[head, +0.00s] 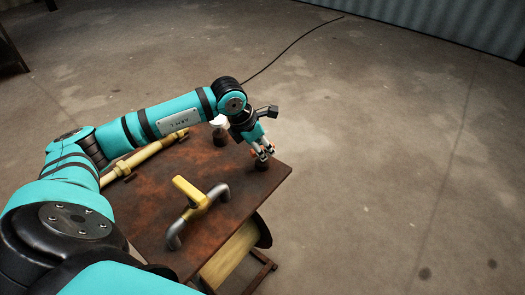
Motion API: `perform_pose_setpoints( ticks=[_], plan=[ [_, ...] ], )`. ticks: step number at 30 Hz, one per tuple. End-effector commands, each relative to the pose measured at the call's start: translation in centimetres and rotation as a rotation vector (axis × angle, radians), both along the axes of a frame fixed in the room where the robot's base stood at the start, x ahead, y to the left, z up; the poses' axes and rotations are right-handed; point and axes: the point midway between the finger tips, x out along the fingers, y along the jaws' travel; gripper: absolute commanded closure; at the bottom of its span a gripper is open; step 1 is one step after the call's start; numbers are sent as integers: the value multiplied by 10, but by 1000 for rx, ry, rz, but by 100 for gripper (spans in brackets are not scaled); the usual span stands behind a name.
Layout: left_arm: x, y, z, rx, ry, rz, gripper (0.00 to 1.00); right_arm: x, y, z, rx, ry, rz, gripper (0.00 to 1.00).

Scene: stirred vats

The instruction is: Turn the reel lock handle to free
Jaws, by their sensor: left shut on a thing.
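My left gripper (263,154) points down at the right corner of a rust-brown tabletop (150,215). It is shut on a small fitting on a short dark base (261,164), which I take to be the reel lock handle. The fingers hide most of the fitting, so its turn position cannot be read. A reel (232,252) with a pale drum and dark rim sits below the table's front edge. My right gripper is out of view.
A brass-coloured pipe (150,155) lies along the left back, partly behind my left arm. A white-topped dark fitting (220,136) stands at the back. Open concrete floor lies to the right; a black cable (292,45) crosses it.

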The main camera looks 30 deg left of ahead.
Motion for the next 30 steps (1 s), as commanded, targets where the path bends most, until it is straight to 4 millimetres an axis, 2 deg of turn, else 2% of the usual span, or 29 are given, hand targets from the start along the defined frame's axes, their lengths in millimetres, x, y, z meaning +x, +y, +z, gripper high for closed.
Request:
perform_pose_setpoints(
  ticks=[3, 15, 30],
  plan=[
    [1, 0, -1, 2, -5, 100, 100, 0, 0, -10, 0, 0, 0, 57],
    [1, 0, 0, 0, -3, 351, 100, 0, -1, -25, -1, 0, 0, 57],
    [0, 1, 1, 1, -1, 426, 100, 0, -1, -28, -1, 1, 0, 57]
  ],
)
